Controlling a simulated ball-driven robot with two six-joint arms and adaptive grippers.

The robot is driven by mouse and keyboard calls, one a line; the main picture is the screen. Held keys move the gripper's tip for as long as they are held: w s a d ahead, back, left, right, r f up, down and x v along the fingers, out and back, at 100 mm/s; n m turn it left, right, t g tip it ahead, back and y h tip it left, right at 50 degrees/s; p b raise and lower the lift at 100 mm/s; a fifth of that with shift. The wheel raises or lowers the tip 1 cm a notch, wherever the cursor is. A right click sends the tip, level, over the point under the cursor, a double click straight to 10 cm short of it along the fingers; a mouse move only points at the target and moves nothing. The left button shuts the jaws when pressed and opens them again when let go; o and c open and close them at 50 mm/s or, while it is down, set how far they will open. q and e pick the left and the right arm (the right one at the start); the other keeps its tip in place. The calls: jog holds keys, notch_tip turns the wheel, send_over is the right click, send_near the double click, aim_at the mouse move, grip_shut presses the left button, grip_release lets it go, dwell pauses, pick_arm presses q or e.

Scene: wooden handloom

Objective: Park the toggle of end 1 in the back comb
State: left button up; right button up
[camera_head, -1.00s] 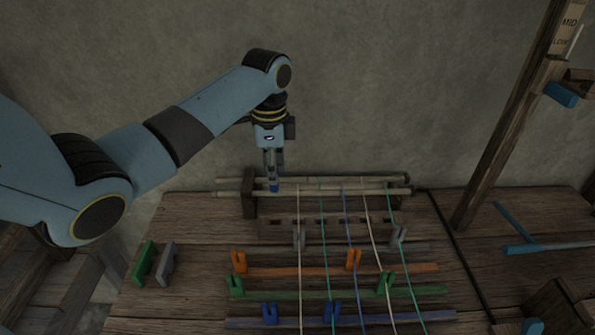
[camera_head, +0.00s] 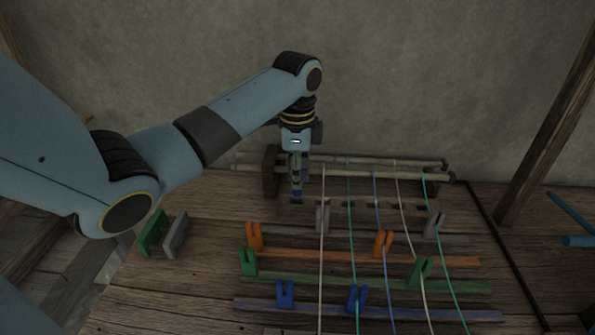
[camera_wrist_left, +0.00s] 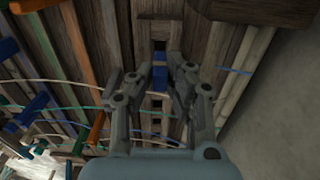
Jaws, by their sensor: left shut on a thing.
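My left gripper (camera_head: 297,191) points straight down at the back of the loom and is shut on a small blue toggle (camera_head: 297,194). The toggle also shows between the fingertips in the left wrist view (camera_wrist_left: 160,73). A short blue cord (camera_wrist_left: 236,71) shows beside the fingers there, over the pale rods. The back comb, a dark slotted wooden bar (camera_wrist_left: 157,25), lies right below the fingers. The toggle is over or at the comb's left part in the head view; I cannot tell if it sits in a slot. My right gripper is not in view.
Two bamboo rods (camera_head: 350,172) cross behind the comb. Several cords run forward over orange (camera_head: 320,255), green (camera_head: 320,279) and blue bars (camera_head: 320,309) with upright forked clips. A green block (camera_head: 151,233) and a grey one (camera_head: 174,236) stand at left.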

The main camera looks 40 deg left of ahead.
aim_at(298, 196)
pick_arm(q)
jog(key=shift+f+b, duration=0.45)
jog(key=shift+f, duration=1.35)
jog(key=o, duration=0.8)
jog(key=shift+o, duration=0.2)
notch_tip(298, 196, up, 12)
